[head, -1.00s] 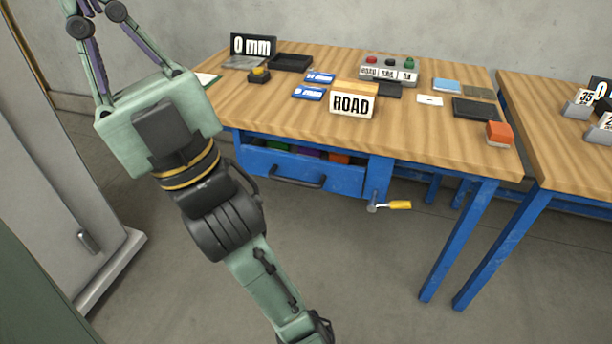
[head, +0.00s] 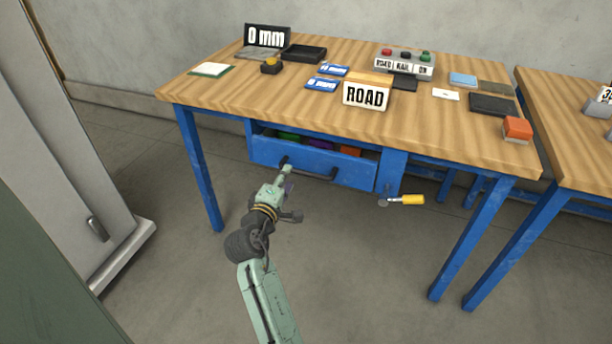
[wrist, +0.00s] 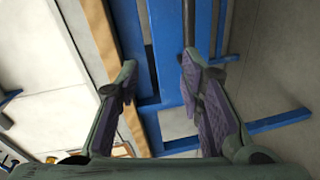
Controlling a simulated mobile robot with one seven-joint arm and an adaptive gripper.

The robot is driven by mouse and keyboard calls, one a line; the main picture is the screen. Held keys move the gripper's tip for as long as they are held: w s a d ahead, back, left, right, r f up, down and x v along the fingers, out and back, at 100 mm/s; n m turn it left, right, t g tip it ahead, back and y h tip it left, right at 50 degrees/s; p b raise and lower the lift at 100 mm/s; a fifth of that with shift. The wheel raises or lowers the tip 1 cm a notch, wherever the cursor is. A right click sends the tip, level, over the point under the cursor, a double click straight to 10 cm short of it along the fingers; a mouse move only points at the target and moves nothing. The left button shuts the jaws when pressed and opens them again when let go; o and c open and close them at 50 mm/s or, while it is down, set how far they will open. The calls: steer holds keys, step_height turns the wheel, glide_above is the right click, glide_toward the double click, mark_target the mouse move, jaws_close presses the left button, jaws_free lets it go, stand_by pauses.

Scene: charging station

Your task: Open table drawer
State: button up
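The blue table drawer (head: 345,172) sits under the wooden tabletop, with colored items showing in the gap above its front. Its dark bar handle (head: 318,174) runs along the front. My gripper (head: 287,180) is low in front of the drawer, near the handle's left end. In the wrist view my gripper (wrist: 160,68) is open, with its two purple-padded fingers apart and the blue drawer front (wrist: 170,60) beyond them. The dark handle (wrist: 188,25) lines up with the right fingertip in that view. I cannot tell whether they touch.
A yellow-handled tool (head: 405,200) is at the table frame right of the drawer. Blue table legs (head: 200,170) stand on both sides. A ROAD block (head: 366,94) and other items lie on the tabletop. A grey cabinet (head: 75,150) stands at left. The floor in front is clear.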

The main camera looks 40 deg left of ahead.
mark_target(305, 175)
steer(key=shift+n+h, duration=0.3)
steer(key=shift+h, duration=0.5)
steer(key=w+f, duration=0.2)
steer(key=w, duration=0.1)
steer(key=w+f+p, duration=0.1)
steer(key=w+f, duration=0.1)
steer(key=w, duration=0.2)
steer(key=w+f, duration=0.2)
steer(key=w, duration=0.1)
steer(key=shift+w+a, duration=0.35)
steer(key=shift+a, duration=0.05)
steer(key=shift+c, duration=0.4)
jaws_close()
